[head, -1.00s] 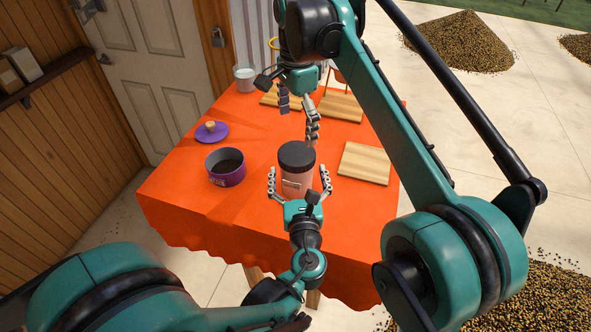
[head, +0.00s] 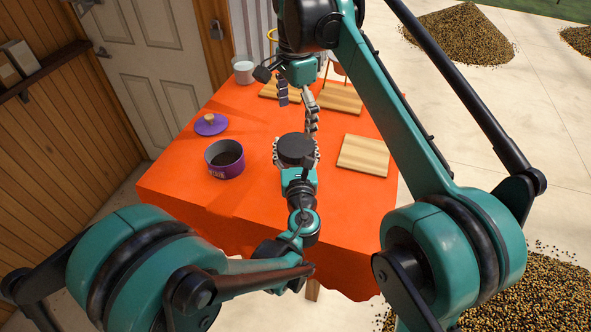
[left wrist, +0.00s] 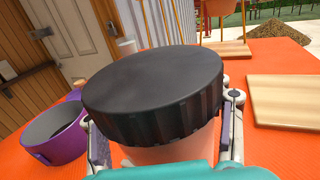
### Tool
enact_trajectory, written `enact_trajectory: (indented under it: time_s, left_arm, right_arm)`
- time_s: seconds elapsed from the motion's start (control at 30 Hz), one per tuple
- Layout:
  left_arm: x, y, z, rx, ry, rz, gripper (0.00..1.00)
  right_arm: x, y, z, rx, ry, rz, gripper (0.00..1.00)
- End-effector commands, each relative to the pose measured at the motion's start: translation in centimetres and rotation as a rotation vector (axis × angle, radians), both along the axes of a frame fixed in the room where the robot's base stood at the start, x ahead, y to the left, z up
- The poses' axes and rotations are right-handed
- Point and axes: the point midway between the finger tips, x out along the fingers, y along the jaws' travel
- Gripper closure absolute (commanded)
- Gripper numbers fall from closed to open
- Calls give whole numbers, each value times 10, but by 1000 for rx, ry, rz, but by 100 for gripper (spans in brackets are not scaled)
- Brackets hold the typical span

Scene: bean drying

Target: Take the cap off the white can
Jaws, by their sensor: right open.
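The white can (left wrist: 165,153) looks pinkish in the left wrist view, where part of its body shows under a wide black cap (left wrist: 155,85). The cap (head: 295,149) is on the can and faces up in the head view; the can's body is mostly hidden there by my left gripper. My left gripper (head: 297,156) has its fingers closed in on both sides of the can, just below the cap, and appears to grip it. My right gripper (head: 298,118) is open and empty, with its fingers pointing down above and behind the cap.
A purple pot (head: 225,170) with dark contents stands left of the can, with its purple lid (head: 211,124) behind it. Wooden boards (head: 363,155) lie at the right and back. A white pot (head: 243,72) stands at the back left. The orange table (head: 200,208) is clear in front.

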Motion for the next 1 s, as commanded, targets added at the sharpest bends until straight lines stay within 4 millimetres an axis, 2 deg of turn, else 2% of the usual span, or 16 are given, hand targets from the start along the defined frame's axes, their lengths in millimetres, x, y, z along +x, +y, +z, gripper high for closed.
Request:
enact_trajectory:
  time_s: [0.03,0.1,0.43,0.47,0.57,0.87,1.0]
  left_arm:
    - [0,0,0,0,0,0,65]
    - [0,0,0,0,0,0,84]
    - [0,0,0,0,0,0,88]
    - [0,0,0,0,0,0,100]
    - [0,0,0,0,0,0,100]
    - [0,0,0,0,0,0,100]
    - [0,0,0,0,0,0,100]
  right_arm:
    - [0,0,0,0,0,0,1]
    - [0,0,0,0,0,0,1]
    - [0,0,0,0,0,0,1]
    - [0,0,0,0,0,0,1]
    - [0,0,0,0,0,-26,1]
    - [1,0,-1,-1,0,-347,1]
    - [1,0,-10,-1,0,-396,1]
